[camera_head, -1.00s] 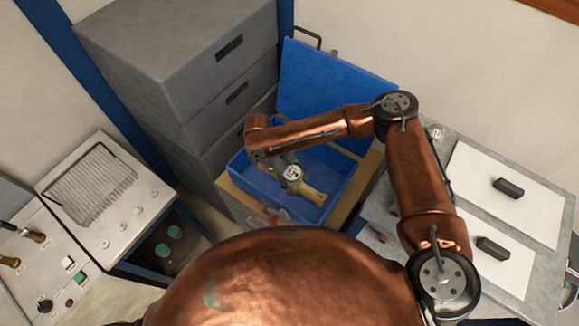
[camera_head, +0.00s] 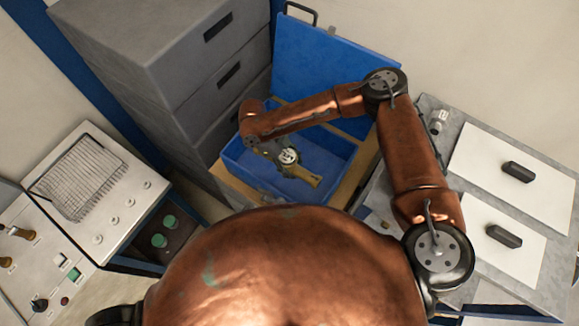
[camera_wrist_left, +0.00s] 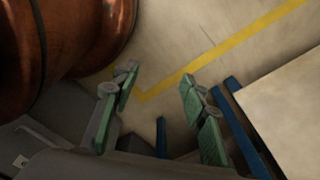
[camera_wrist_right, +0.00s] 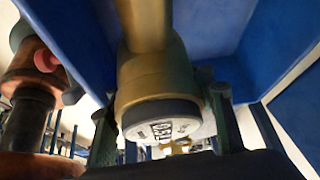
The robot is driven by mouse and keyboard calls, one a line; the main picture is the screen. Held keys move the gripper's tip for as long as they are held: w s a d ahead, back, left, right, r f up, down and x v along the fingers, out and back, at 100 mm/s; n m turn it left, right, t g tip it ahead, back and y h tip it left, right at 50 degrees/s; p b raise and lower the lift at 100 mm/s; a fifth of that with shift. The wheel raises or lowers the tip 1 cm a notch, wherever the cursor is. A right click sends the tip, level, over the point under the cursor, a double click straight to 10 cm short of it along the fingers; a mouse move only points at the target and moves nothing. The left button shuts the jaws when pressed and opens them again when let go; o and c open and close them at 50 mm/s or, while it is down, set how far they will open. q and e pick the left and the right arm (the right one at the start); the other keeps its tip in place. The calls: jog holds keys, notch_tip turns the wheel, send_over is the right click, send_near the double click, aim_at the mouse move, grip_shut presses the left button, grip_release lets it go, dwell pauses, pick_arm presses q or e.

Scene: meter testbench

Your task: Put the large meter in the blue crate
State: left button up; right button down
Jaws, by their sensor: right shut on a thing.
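The large meter is a brass body with a round white dial (camera_head: 288,157); its brass end points down and right in the head view. My right gripper (camera_head: 270,150) is shut on it. The right wrist view shows the dark-rimmed dial and brass body (camera_wrist_right: 150,80) between the two fingers (camera_wrist_right: 163,125). The meter is over or inside the open blue crate (camera_head: 338,160); whether it touches the crate floor I cannot tell. Blue walls surround it in the right wrist view. My left gripper (camera_wrist_left: 160,82) is open and empty above the floor, away from the crate.
The crate's blue lid (camera_head: 320,75) stands raised behind it. A grey drawer stack (camera_head: 190,75) is close on the left. A bench with white panels (camera_head: 520,180) and a small metal fitting (camera_head: 440,120) is on the right. A testbench with a wire rack (camera_head: 80,180) stands at left.

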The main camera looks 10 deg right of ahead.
jog(key=shift+s+f, duration=0.2)
jog(key=shift+f, duration=0.4)
send_near(300, 187)
jog(key=d+r, duration=0.2)
jog(key=shift+s+a+f+p, duration=0.1)
jog(key=shift+s+f+p, duration=0.1)
jog(key=shift+f, duration=0.65)
jog(key=shift+s+f+p, duration=0.1)
jog(key=shift+f+p, duration=0.1)
jog(key=shift+f, duration=0.65)
jog(key=shift+s+f+p, duration=0.15)
jog(key=shift+f+p, duration=0.05)
jog(key=shift+f, duration=0.65)
pick_arm(q)
jog(key=shift+w+r, duration=0.4)
jog(key=shift+w, duration=0.1)
pick_arm(e)
jog(key=shift+f, duration=0.15)
jog(key=c, duration=0.9)
grip_release()
jog(key=shift+s+f, duration=0.1)
jog(key=shift+c, duration=0.2)
pick_arm(q)
notch_tip(300, 187, down, 3)
jog(key=b, duration=0.3)
jog(key=shift+s, duration=0.1)
pick_arm(e)
jog(key=v, duration=1.2)
